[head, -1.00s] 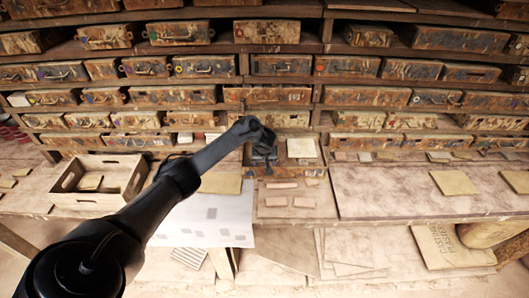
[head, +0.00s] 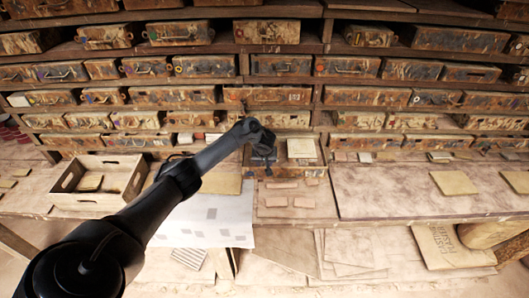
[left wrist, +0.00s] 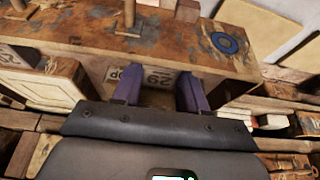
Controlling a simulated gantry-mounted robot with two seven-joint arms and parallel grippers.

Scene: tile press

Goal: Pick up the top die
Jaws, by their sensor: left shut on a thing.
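My left gripper (head: 262,152) is at the back of the workbench, in front of the drawer shelf, with its jaws pointing away from me. In the left wrist view its two purple fingers (left wrist: 160,92) stand a short way apart, with a thing held between them. I take this to be the top die, a brownish surface (left wrist: 157,98) low between the fingers. Most of it is hidden by the gripper body, so I cannot tell its full shape. My right gripper is not in view.
A pale square tile (head: 301,147) lies right of the gripper. Several reddish strips (head: 288,193) lie in front. An open crate (head: 98,180) stands left.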

